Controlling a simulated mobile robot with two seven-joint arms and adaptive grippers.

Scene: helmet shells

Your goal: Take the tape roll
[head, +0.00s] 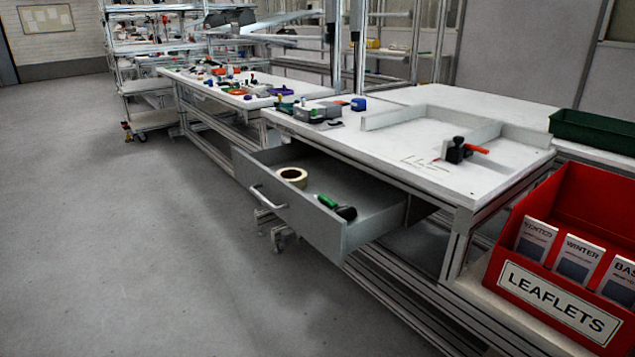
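A cream tape roll (293,175) lies flat in the open drawer (347,195) under the white workbench, near the drawer's front left corner. Its dark centre hole faces up. A green and black tool (336,206) lies in the same drawer, to the right of the roll and apart from it. The drawer is pulled out towards the aisle, with a bar handle (267,197) on its front. Neither of my grippers shows in the head view.
The workbench top (410,170) carries a black and red clamp-like tool (457,151) and a grey device (317,112). A red leaflet bin (570,240) stands at the right, a green bin (595,132) behind it. The grey floor (130,240) at left is clear.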

